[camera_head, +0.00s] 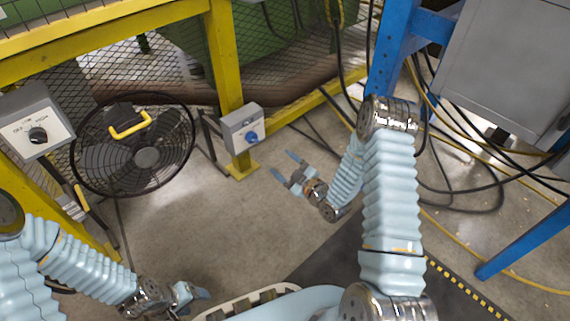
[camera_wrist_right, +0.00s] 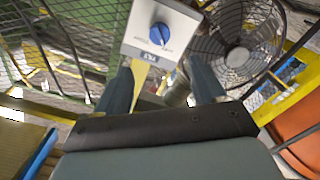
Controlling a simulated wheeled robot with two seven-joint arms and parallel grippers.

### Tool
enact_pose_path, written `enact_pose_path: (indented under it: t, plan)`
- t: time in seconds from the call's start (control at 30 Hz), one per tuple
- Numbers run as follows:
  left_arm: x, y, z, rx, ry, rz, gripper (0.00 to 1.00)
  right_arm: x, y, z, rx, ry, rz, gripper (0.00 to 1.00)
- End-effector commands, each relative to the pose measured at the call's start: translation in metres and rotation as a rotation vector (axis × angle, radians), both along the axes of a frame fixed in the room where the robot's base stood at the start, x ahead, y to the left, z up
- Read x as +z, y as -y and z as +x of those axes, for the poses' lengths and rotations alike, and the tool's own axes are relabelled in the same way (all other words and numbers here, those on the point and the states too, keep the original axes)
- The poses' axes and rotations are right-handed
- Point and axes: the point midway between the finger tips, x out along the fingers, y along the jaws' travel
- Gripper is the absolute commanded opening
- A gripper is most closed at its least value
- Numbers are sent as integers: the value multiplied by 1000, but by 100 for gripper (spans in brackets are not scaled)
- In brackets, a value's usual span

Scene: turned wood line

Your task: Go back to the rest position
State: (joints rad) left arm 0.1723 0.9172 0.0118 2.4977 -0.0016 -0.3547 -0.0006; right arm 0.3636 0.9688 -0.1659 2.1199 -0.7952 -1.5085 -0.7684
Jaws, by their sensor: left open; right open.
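My right gripper (camera_head: 288,172) is in the middle of the head view, its two blue fingers spread and empty, over the concrete floor. In the right wrist view its fingers (camera_wrist_right: 160,88) stand apart with a grey box with a blue knob (camera_wrist_right: 160,34) seen beyond them. My left gripper (camera_head: 192,297) is low at the left of the head view, near the bottom edge. Its fingers are small there and nothing shows between them.
A grey box with a blue knob (camera_head: 241,129) is on a yellow post (camera_head: 226,60). A black fan (camera_head: 133,150) and a box with a black knob (camera_head: 36,130) are at left. Cables (camera_head: 470,208) and a blue frame (camera_head: 395,45) are at right. Open floor (camera_head: 215,230) lies between my arms.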

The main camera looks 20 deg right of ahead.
Motion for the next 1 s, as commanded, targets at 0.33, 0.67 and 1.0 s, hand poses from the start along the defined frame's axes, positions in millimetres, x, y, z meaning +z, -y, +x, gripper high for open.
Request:
enact_pose_path:
  t: [0.33, 0.67, 1.0]
  plan:
    - [0, 0, 0, 0, 0, 0, 63, 0, 1, -2, 0, 0, 0, 69]
    - [0, 0, 0, 0, 0, 0, 63, -21, -11, -7, -23, -155, 60, 69]
    - [0, 0, 0, 0, 0, 0, 63, -132, -95, -158, -350, -1276, 487, 69]
